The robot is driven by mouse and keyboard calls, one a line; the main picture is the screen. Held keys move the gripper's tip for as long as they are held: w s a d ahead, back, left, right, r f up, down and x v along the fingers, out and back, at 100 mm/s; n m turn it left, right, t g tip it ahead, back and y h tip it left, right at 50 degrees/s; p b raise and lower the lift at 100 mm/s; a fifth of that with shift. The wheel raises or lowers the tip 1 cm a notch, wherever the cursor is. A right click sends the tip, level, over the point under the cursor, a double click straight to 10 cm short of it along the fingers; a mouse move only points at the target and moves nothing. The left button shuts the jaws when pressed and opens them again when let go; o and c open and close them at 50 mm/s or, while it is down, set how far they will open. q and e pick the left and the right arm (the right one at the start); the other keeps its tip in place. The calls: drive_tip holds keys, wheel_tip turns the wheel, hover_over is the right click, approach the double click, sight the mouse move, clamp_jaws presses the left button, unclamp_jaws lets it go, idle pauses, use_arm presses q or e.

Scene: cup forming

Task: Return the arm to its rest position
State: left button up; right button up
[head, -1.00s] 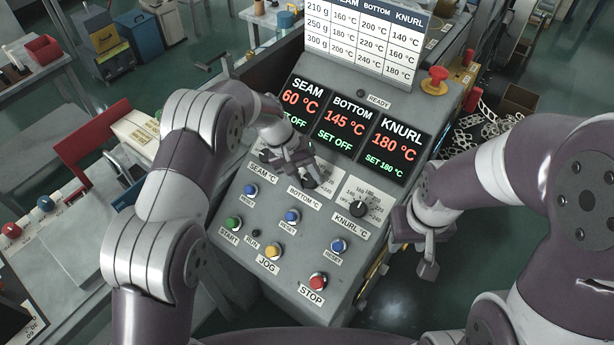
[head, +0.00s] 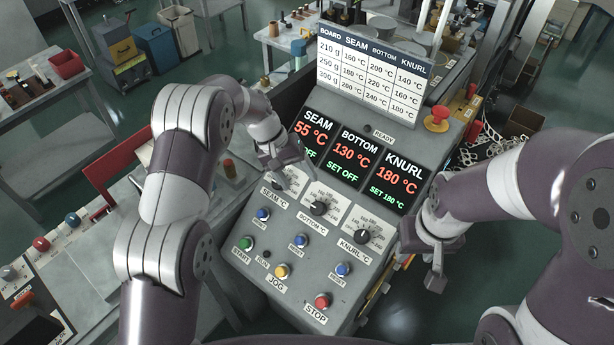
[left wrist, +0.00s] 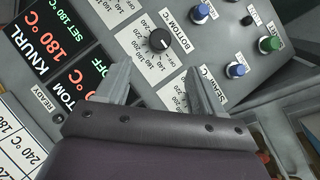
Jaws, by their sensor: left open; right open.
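My left gripper (head: 290,178) is open and empty over the top left of the sloped control panel (head: 215,262), by the seam dial, which it partly hides. In the left wrist view its two fingers (left wrist: 160,88) are spread apart, with part of the seam dial plate (left wrist: 170,97) between them. The bottom knob (head: 319,208) stands clear of the fingers; it also shows in the left wrist view (left wrist: 160,39). The knurl knob (head: 361,236) is uncovered. My right gripper (head: 430,268) is open and empty beside the panel's right edge.
The displays read seam 55 °C, bottom 130 °C (head: 352,152) and knurl 180 °C with set 180 °C (head: 398,180). The bottom display reads set off. A red emergency button (head: 438,115) stands upper right. Coloured buttons, including red stop (head: 321,301), lie below the dials. A bench (head: 80,250) stands left.

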use_arm(q)
drive_tip(key=shift+w+a+r, duration=0.1)
drive_tip(key=shift+a+r, duration=0.2)
drive_tip(key=shift+r, duration=0.25)
use_arm(e)
drive_tip(key=shift+r, duration=0.8)
drive_tip(key=shift+f, duration=0.1)
use_arm(q)
drive_tip(key=s+a+f+t+y+b, duration=0.1)
drive_tip(key=s+a+f+y+b, duration=0.1)
drive_tip(key=s+a+b, duration=0.4)
drive_tip(key=s+a+f+t+y+b, duration=0.1)
drive_tip(key=s+a+b, duration=0.5)
drive_tip(key=s, duration=1.1)
drive_tip(key=shift+s+a+f+t+y, duration=0.2)
drive_tip(key=shift+a+f+t+y, duration=0.3)
drive_tip(key=shift+y, duration=0.5)
use_arm(e)
wheel_tip(320, 180, down, 12)
drive_tip(key=shift+f, duration=0.2)
